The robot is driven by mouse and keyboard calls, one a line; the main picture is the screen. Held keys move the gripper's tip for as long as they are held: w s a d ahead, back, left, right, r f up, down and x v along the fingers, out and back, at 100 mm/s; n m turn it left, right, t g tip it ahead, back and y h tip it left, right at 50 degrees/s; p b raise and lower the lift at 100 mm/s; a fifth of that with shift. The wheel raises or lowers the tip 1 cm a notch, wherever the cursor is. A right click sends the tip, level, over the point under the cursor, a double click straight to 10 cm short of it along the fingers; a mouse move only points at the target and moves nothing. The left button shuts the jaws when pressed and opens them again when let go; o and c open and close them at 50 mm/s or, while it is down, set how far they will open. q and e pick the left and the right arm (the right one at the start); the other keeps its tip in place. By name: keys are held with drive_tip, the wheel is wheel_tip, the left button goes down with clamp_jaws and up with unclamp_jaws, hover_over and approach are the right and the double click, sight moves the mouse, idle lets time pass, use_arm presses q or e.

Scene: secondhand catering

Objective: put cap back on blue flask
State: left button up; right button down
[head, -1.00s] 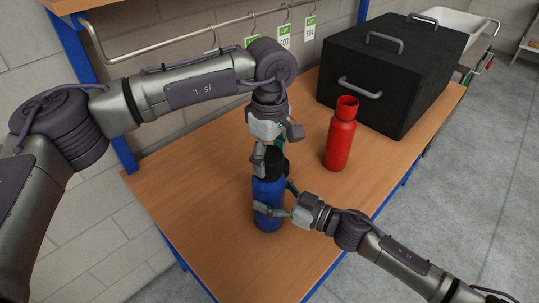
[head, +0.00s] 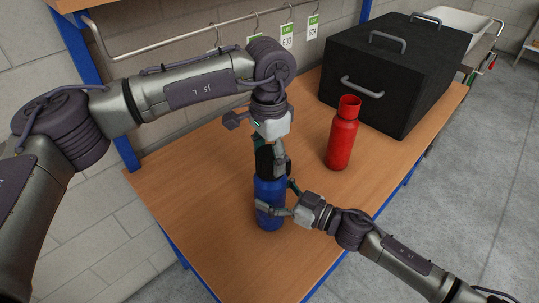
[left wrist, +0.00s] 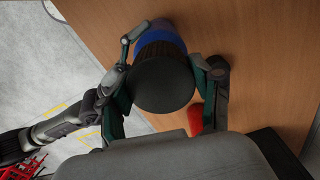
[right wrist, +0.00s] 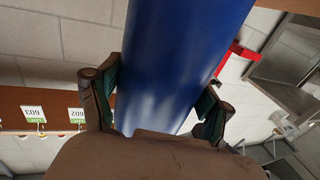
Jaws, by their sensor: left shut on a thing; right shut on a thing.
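The blue flask (head: 268,205) stands upright on the wooden table in the head view; its blue body fills the middle of the right wrist view (right wrist: 175,60). The black cap (head: 264,160) is at the flask's top, and it shows large in the left wrist view (left wrist: 162,82). My left gripper (head: 278,165) comes from above and is shut on the cap, one finger on each side. My right gripper (head: 277,210) is shut on the flask's body from the right. Whether the cap is seated on the neck is hidden.
A big black box (head: 400,75) with metal handles fills the back right. Hooks with tags (head: 287,36) hang from a rail behind. The table's left part is clear.

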use_arm(q)
drive_tip(key=shift+r, duration=0.1)
drive_tip(key=o, duration=1.1)
drive_tip(key=shift+r, duration=2.2)
drive_tip(key=shift+c, duration=0.3)
